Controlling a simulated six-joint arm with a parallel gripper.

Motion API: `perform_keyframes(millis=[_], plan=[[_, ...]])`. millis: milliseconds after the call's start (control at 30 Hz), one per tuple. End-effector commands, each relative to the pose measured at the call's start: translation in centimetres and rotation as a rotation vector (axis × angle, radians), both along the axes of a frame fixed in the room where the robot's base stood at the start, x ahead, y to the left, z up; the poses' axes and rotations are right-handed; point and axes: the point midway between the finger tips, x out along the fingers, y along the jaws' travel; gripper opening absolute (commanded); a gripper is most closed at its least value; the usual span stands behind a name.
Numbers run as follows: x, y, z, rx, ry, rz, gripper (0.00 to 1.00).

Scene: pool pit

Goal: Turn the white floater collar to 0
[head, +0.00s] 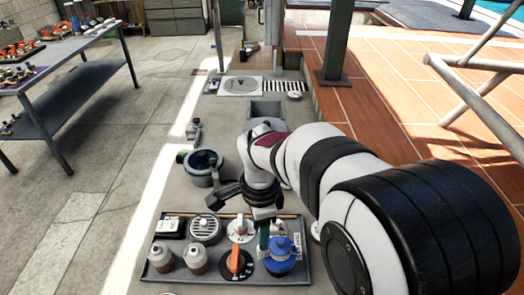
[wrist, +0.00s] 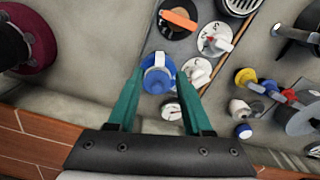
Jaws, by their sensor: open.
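A white numbered dial with a red-tipped pointer (wrist: 214,40) lies in the tray in the wrist view; it also shows in the head view (head: 240,229). A second white round piece with a raised grip (wrist: 197,73) sits beside it, partly behind a finger. I cannot tell which is the floater collar, and I cannot read a setting. My gripper (wrist: 160,70) is open and empty, its teal fingers either side of a blue capped piece (wrist: 157,79) in the picture. In the head view my gripper (head: 264,236) hangs over the tray's right part; contact is not visible.
The dark tray (head: 213,284) also holds an orange-handled dial (head: 237,263), a round grille (head: 205,228), a black box (head: 168,226) and two capped bottles (head: 195,259). A dark pot (head: 203,170) stands behind it. A work table (head: 70,85) is at left.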

Motion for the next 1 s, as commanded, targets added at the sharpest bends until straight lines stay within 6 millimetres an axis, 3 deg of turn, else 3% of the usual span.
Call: perform_keyframes(millis=[100, 300, 667, 933, 1000], plan=[[-0.1, 0.0, -3.2, -0.001, 0.005, 0.001, 0.50], [0.0, 0.0, -6.5, 0.001, 0.001, 0.002, 0.50], [0.0, 0.0, -7.4, 0.002, -0.002, 0.001, 0.50], [0.0, 0.0, -7.3, 0.002, -0.002, 0.002, 0.05], [0.0, 0.0, -7.3, 0.002, -0.002, 0.002, 0.00]])
